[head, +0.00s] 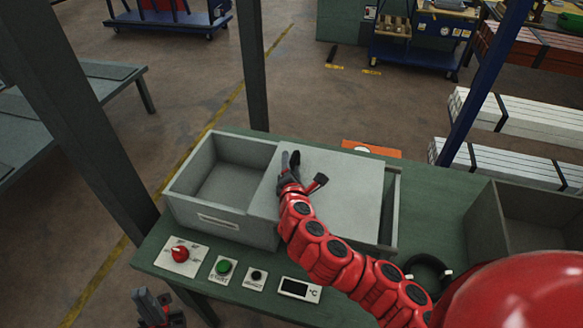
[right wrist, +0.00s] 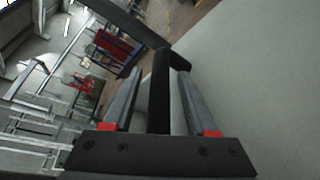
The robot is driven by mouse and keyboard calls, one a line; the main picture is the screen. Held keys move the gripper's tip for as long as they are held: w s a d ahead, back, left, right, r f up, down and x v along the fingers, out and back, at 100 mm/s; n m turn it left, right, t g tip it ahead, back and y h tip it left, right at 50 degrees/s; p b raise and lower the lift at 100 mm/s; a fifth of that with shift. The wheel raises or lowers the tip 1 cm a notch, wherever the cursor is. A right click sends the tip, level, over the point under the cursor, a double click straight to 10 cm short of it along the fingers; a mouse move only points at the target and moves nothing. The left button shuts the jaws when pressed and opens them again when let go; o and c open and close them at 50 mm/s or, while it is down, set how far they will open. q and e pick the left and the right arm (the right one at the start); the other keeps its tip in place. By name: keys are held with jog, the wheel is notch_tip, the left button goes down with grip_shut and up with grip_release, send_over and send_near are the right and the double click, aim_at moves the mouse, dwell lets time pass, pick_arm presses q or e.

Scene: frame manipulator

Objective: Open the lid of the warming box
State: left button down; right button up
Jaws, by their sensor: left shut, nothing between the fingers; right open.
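The grey warming box (head: 218,222) stands on the green table. Its flat grey lid (head: 340,195) covers the middle and most of the right part; the left part is uncovered and looks empty inside. The lid also fills the right side of the right wrist view (right wrist: 260,75). My right gripper (head: 290,160) is at the lid's left edge, near its back corner. In the right wrist view, its open fingers (right wrist: 158,95) stand either side of a dark bar (right wrist: 160,90), apparently the lid's handle. My left gripper (head: 154,305) is shut and empty, low in front of the table's left side.
A red knob (head: 180,253), a green button (head: 223,267), a black button (head: 256,275) and a °C display (head: 297,289) line the table's front. An open grey bin (head: 530,215) stands at right. Frame posts (head: 252,65) rise around the table. A black ring (head: 428,272) lies near my right arm.

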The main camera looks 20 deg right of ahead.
jog(key=shift+s, duration=0.15)
jog(key=b+v, duration=0.1)
jog(key=v, duration=0.4)
jog(key=shift+s, duration=0.2)
jog(key=p+v, duration=0.9)
jog(key=v, duration=0.1)
jog(key=shift+s+a+r, duration=0.2)
jog(key=shift+s+r, duration=0.05)
jog(key=shift+s, duration=0.55)
jog(key=shift+a, duration=0.1)
